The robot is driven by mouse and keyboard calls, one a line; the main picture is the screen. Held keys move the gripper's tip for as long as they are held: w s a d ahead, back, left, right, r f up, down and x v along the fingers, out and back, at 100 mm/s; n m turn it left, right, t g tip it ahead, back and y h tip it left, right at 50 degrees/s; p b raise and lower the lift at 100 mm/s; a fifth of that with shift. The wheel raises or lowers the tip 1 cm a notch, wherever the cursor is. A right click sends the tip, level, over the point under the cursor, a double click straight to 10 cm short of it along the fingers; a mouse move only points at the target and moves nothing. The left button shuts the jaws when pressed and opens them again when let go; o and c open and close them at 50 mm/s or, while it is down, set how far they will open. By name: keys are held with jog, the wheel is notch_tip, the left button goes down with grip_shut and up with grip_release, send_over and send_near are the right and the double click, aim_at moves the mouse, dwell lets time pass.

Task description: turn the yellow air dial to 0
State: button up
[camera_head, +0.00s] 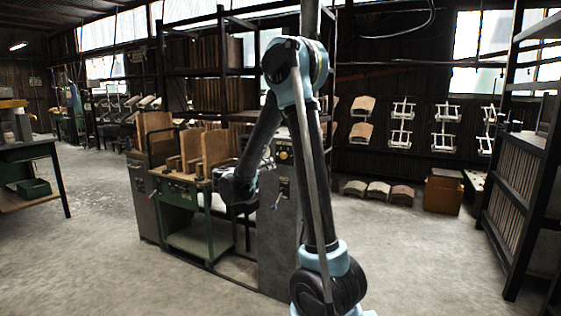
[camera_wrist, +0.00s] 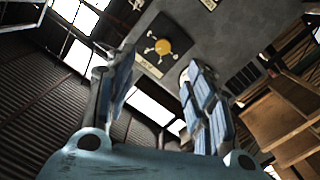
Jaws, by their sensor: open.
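The yellow air dial (camera_wrist: 163,47) is a small round yellow knob on a dark square plate with several pale marks around it, on a grey panel. In the wrist view it lies just beyond and between my fingertips, apart from them. My gripper (camera_wrist: 160,62) is open and empty, its two blue padded fingers on either side of the dial's line. In the head view the dial (camera_head: 284,155) shows on the upper front of the grey cabinet (camera_head: 278,245), and my gripper (camera_head: 266,166) is just left of it. The dial's setting is too small to read.
A green workbench (camera_head: 185,192) with wooden boards stands left of the cabinet. A lever (camera_head: 280,195) sits below the dial. A dark shelf rack (camera_head: 522,170) is at far right. White hangers (camera_head: 401,125) hang at the back right. The floor is open at left and right.

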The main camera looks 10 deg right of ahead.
jog(key=a, duration=0.1)
send_near(282, 156)
jog(key=shift+t, duration=0.3)
jog(key=x, duration=0.8)
jog(key=shift+w+d+f, duration=0.1)
jog(key=shift+d+f, duration=0.2)
jog(key=shift+c, duration=0.6)
jog(key=c, duration=0.9)
